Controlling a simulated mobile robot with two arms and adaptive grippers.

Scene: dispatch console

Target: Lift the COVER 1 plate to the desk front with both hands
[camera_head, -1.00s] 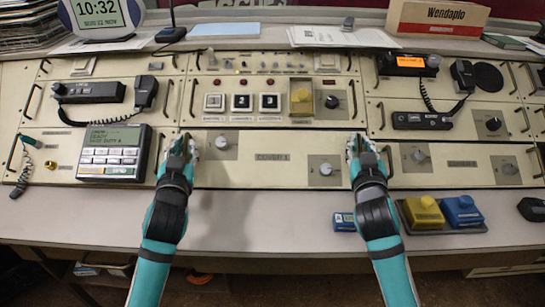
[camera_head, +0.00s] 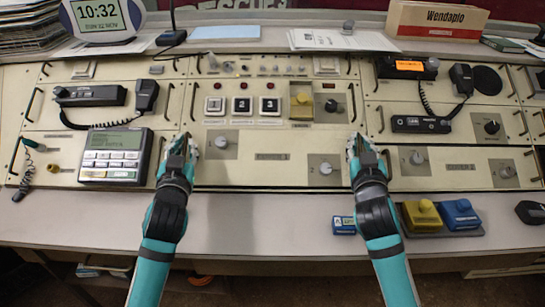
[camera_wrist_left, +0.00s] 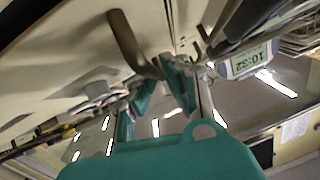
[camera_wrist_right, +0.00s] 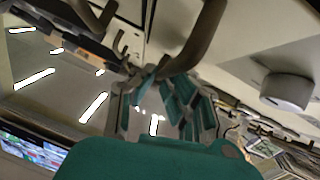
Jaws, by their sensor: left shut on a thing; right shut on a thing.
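The COVER 1 plate (camera_head: 270,172) is a wide cream panel in the middle of the console's lower row, with a round knob at its upper left and another at its lower right. It appears seated in the console front. My left gripper (camera_head: 187,146) is shut on the handle at its left edge. My right gripper (camera_head: 356,147) is shut on the handle at its right edge. The left wrist view shows the curved left handle (camera_wrist_left: 130,45) running to the fingers. The right wrist view shows the right handle (camera_wrist_right: 205,35) likewise. The fingers partly hide both grips.
A keypad terminal (camera_head: 114,157) stands left of my left gripper. Numbered buttons (camera_head: 242,106) sit above the plate.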

